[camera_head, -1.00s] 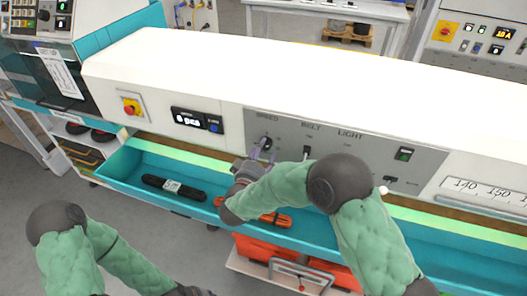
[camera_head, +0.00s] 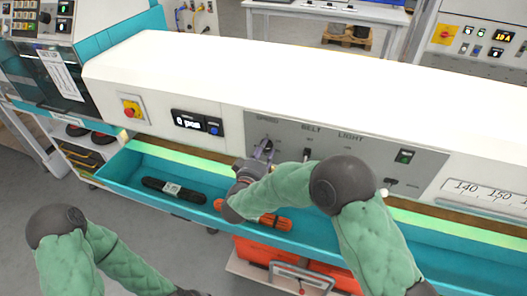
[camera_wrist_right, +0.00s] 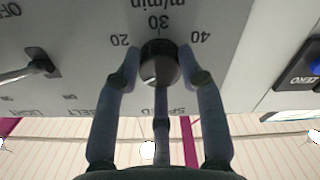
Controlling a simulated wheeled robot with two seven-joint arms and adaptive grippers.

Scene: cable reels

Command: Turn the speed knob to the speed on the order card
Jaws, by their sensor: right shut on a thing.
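The speed knob (camera_wrist_right: 160,62) is a round dark knob on the grey panel, with marks 20, 30 and 40 m/min around it in the right wrist view. My right gripper (camera_wrist_right: 160,72) has its fingers around the knob and is shut on it. In the head view my right gripper (camera_head: 258,158) reaches the panel (camera_head: 335,145) under the word SPEED, and largely hides the knob. The knob's pointer cannot be made out. The order card may be the white sheet (camera_head: 62,70) at the upper left; its text is too small to read. My left gripper (camera_head: 188,292) is barely visible at the bottom edge.
Belt and light switches sit right of the knob on the panel. A display (camera_head: 188,120) and a red-yellow switch (camera_head: 131,108) are on its left.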

